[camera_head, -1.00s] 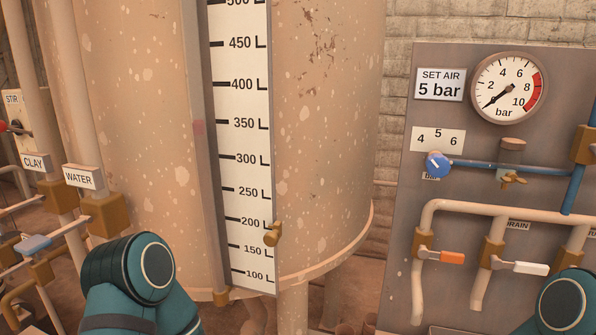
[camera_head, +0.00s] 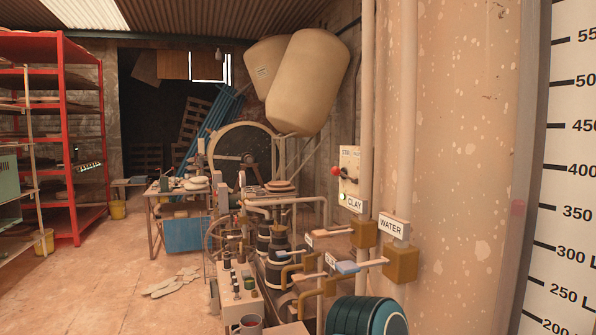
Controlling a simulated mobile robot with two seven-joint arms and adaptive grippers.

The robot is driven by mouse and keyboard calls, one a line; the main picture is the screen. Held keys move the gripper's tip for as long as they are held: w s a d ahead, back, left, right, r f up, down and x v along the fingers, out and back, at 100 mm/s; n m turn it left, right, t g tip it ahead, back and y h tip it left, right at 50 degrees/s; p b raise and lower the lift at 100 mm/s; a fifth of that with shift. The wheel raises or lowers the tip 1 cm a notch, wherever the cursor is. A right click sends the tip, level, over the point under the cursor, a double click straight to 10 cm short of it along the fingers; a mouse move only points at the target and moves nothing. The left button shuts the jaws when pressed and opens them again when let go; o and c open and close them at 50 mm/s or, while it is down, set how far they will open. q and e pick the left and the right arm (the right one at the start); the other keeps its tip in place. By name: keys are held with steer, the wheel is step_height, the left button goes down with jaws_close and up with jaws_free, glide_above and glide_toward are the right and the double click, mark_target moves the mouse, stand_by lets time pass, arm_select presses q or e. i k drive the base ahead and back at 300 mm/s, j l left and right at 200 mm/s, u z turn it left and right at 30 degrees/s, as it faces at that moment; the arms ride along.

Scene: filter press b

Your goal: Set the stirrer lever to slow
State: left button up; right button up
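The stirrer panel (camera_head: 349,160) is a narrow white plate beside the upright pipes, right of the picture's middle. A lever with a red knob (camera_head: 336,171) sticks out from it to the left. The panel's lettering is too small to read, so I cannot tell which setting the lever is at. Neither of my grippers is in view.
The CLAY (camera_head: 355,205) and WATER (camera_head: 391,227) signs and their brown valve blocks stand below and right of the panel. The large tank (camera_head: 465,150) fills the right. A bench of pumps (camera_head: 277,262) stands lower centre. The floor (camera_head: 95,290) at left is mostly clear.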

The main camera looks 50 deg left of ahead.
mark_target(335, 170)
steer(key=j+u, duration=0.15)
steer(key=u, duration=0.3)
steer(key=j+u, duration=0.15)
steer(key=u, duration=0.3)
steer(key=i+j+u, duration=0.1)
steer(key=u, duration=0.4)
steer(key=k+j, duration=0.1)
steer(key=j, duration=0.85)
steer(key=k+j, duration=0.15)
steer(key=j, duration=0.3)
steer(key=i+j, duration=0.1)
steer(key=j, duration=0.4)
steer(key=i+j, duration=0.1)
steer(key=j, duration=0.4)
